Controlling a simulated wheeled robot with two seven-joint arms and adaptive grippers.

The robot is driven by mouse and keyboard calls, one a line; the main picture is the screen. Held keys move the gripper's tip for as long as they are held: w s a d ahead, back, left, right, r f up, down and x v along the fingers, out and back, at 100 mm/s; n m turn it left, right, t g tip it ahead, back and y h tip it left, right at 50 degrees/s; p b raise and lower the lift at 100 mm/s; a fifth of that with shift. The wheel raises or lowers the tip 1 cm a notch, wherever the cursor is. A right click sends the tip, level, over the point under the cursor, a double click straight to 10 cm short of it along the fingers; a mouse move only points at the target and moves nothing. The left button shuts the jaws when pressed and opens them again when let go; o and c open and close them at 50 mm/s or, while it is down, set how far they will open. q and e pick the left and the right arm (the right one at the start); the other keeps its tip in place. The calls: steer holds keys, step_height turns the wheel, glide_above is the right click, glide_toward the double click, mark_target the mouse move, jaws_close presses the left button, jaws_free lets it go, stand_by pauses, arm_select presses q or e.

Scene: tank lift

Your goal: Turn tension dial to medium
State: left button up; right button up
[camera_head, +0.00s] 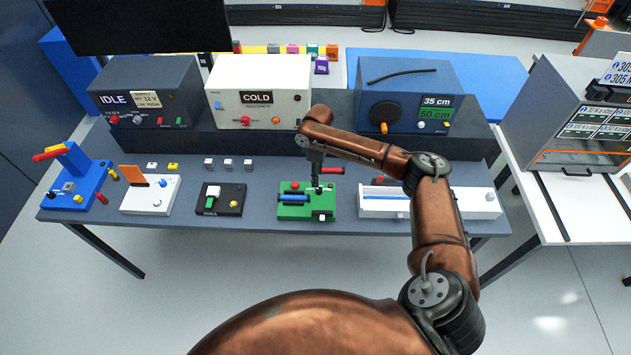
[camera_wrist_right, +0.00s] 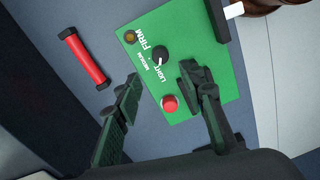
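A green board (camera_head: 287,212) lies on the table in the head view and fills the middle of the right wrist view (camera_wrist_right: 200,119). It carries a black round tension dial (camera_wrist_right: 160,54) beside the printed words LIGHT, MEDIUM and FIRM. I cannot read the dial's setting with certainty. A red button (camera_wrist_right: 169,103) and a small brass-coloured knob (camera_wrist_right: 130,37) are on the same board. My right gripper (camera_wrist_right: 161,73) is open, its fingers apart with the dial just beyond the gap between their tips. In the head view my right gripper (camera_head: 316,183) points down over the board and hides the dial. My left gripper is not in view.
A red bar with black ends (camera_head: 332,170) lies just behind the board. A black panel (camera_head: 231,209) stands to the left and a white tray (camera_head: 384,213) to the right. Large instrument boxes, including the COLD box (camera_head: 279,83), line the back.

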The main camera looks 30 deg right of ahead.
mark_target(320, 189)
steer(key=f, duration=0.1)
steer(key=s+f, duration=0.1)
steer(key=f, duration=0.3)
steer(key=shift+s+d+p, duration=0.15)
steer(key=shift+d+p, duration=0.15)
steer(key=shift+f, duration=0.85)
steer(key=shift+a, duration=0.1)
steer(key=c, duration=1)
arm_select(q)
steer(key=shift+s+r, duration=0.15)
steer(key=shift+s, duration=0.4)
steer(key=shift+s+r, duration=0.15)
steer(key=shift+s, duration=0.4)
arm_select(e)
jaws_close()
